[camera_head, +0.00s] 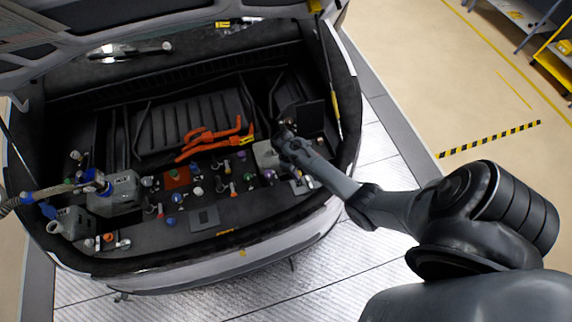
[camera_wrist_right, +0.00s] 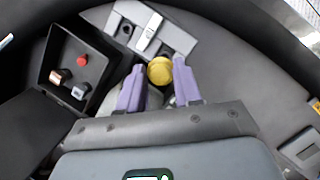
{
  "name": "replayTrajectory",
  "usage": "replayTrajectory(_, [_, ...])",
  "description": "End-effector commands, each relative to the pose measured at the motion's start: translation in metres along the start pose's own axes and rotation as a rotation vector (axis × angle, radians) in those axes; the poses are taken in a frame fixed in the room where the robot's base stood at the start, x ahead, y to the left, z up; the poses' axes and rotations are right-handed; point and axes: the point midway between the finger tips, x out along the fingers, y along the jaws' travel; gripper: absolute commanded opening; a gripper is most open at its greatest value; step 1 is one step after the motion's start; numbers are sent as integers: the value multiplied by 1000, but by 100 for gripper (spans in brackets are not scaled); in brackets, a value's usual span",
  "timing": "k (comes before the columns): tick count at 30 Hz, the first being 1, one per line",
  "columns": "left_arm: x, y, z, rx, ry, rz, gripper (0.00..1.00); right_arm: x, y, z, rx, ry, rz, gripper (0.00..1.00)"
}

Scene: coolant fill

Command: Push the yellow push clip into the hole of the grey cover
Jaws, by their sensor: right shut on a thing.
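The yellow push clip (camera_wrist_right: 160,70) shows in the right wrist view as a round yellow head between the purple fingertips of my right gripper (camera_wrist_right: 160,84). My right gripper is shut on it. The grey cover (camera_wrist_right: 178,37) lies just beyond the clip, with a dark hole (camera_wrist_right: 125,31) at its left and a pale bar across its middle. I cannot tell whether the clip touches the cover. In the head view my right gripper (camera_head: 283,142) is above the right side of the trunk, by the grey cover (camera_head: 265,156), and the clip is hidden.
An open black box (camera_wrist_right: 57,43) with small red, copper and grey parts is left of the gripper. In the head view, orange cables (camera_head: 208,138), several knobs and grey containers (camera_head: 116,194) fill the trunk. The trunk's right wall (camera_head: 345,110) is close to my right arm.

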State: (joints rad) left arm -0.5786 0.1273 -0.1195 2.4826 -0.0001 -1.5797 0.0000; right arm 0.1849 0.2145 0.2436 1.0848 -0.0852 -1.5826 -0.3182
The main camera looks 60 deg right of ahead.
Motion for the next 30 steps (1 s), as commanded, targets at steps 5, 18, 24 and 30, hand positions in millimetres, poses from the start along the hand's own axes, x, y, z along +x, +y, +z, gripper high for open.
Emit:
replayTrajectory(5, [-7,0,-1,1,-5,0,0,-7,0,3,-10,-30,-26,6])
replayTrajectory(18, [-8,3,-1,-10,-6,9,0,-8,0,3,-13,-35,-30,6])
replayTrajectory(24, [-10,3,-3,-12,-4,11,0,-5,0,2,-13,-36,-30,6])
replayTrajectory(30, [3,3,1,-10,-2,9,0,12,0,-3,-13,-36,-30,6])
